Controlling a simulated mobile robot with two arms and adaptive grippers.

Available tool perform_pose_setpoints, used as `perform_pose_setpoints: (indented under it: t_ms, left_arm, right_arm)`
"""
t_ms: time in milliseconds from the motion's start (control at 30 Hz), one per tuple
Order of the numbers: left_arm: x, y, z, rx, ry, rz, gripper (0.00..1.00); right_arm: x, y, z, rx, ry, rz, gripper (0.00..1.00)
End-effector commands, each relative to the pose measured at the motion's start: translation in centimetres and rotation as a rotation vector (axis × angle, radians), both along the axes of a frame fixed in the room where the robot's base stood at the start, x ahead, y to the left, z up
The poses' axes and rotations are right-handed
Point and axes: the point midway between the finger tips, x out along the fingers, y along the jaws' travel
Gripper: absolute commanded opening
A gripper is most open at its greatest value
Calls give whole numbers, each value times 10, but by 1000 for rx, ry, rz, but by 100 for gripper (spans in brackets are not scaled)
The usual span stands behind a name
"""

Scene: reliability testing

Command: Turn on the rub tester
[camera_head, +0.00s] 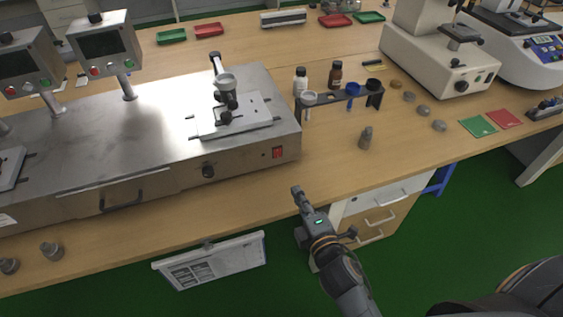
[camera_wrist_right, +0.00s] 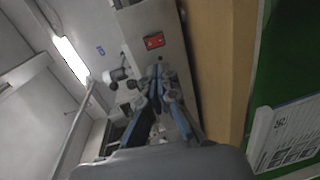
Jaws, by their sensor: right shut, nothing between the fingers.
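The rub tester (camera_head: 165,130) is a long metal machine on the wooden bench at the left. Its red power switch (camera_head: 278,153) is on the front face near the right end, and it shows in the right wrist view (camera_wrist_right: 154,40) at the top middle. My right gripper (camera_head: 297,190) is shut and empty, in front of and below the switch, apart from it. In the right wrist view the closed fingertips (camera_wrist_right: 159,68) point toward the switch with a small gap. My left gripper is in neither view.
A black rack (camera_head: 340,100) with cups stands right of the tester, with two bottles behind. A grey weight (camera_head: 366,138) stands on the bench nearby. A clipboard-like sheet (camera_head: 212,262) hangs below the bench edge. The bench strip before the switch is clear.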

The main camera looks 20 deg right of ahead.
Motion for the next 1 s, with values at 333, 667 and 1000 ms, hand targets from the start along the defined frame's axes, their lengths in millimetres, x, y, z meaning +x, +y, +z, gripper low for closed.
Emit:
perform_pose_setpoints:
  t_ms: [333, 667, 1000]
  left_arm:
    - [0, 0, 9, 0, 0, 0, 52]
    - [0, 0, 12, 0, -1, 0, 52]
    - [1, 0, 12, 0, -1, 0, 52]
  right_arm:
    - [70, 2, -6, 0, -2, 0, 0]
    - [118, 4, -13, 1, -1, 0, 0]
    - [125, 4, -15, 1, 0, 0, 0]
